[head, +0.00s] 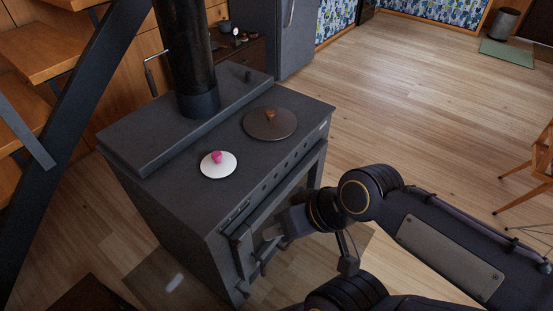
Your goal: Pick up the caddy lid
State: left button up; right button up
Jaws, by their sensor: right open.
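A small round white lid with a pink knob (217,166) lies flat on the dark stove top, left of centre; it looks like the caddy lid, though no caddy shows to confirm it. A larger dark round lid with a wooden knob (270,125) lies behind it to the right. My right gripper (260,242) is low in front of the stove's front face, below and right of the white lid, and apart from both lids. It is open with nothing seen in it; its fingers are hard to make out against the stove. My left gripper is not in view.
The stove (150,185) has a raised back ledge and a thick black flue pipe (187,60). A rail runs along its front edge. Dark diagonal stair beam (85,115) stands at left. A chair (541,165) is at far right. Open wooden floor (420,110) lies right of the stove.

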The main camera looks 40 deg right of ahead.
aim_at(217, 164)
jog(key=z, duration=0.7)
jog(key=u, duration=2.4)
jog(key=z, duration=2.4)
jog(key=l+u, duration=0.1)
jog(key=u, duration=1.1)
jog(key=l+u, duration=0.35)
jog(key=l, duration=0.15)
jog(key=l+u, duration=0.4)
jog(key=k+l+u, duration=0.1)
jog(key=l+u, duration=0.25)
jog(key=l, duration=0.2)
